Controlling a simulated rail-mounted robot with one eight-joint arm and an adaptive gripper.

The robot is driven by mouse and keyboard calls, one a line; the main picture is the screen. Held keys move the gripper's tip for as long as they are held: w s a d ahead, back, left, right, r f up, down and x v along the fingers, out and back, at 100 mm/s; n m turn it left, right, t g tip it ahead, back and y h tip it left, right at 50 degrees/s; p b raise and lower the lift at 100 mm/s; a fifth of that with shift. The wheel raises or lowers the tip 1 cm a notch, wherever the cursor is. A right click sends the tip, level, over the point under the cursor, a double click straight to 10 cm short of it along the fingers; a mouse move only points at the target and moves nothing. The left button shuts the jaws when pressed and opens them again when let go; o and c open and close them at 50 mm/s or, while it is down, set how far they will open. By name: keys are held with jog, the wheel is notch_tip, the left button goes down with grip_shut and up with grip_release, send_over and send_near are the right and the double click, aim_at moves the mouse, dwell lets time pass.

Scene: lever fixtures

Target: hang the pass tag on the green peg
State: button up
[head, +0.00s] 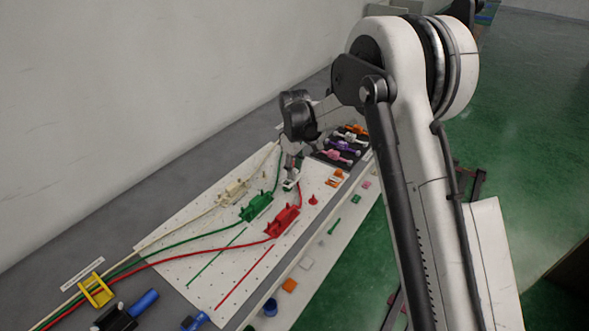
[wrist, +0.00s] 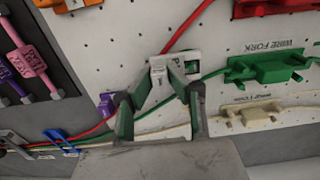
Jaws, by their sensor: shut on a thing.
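My gripper (wrist: 168,78) is over the white perforated board, its fingers shut on a small pale tag with a dark letter and a green patch (wrist: 190,64), which looks like the pass tag. In the head view my gripper (head: 291,184) is above the board, behind and right of the green fixture. The green fixture (head: 257,207) has upright posts and sits on the green cable; in the wrist view it (wrist: 270,68) is labelled WIRE FORK, to the right of my fingers. I cannot tell which part is the green peg. Whether the tag touches the board is unclear.
A red fixture (head: 282,221) and a cream fixture (head: 233,191) flank the green one. Cream, green and red cables run across the board (head: 180,255). A dark panel with coloured levers (head: 343,147) stands at the far end. Small coloured pieces (head: 289,285) lie along the front ledge.

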jog(key=shift+f+b, duration=0.75)
jog(key=shift+f, duration=0.2)
dwell(0.4)
jog(key=o, duration=1.4)
jog(key=shift+c, duration=0.2)
jog(key=shift+r+p, duration=0.3)
jog(key=shift+r, duration=0.55)
jog(key=shift+r+p, duration=0.95)
jog(key=shift+r, duration=1.75)
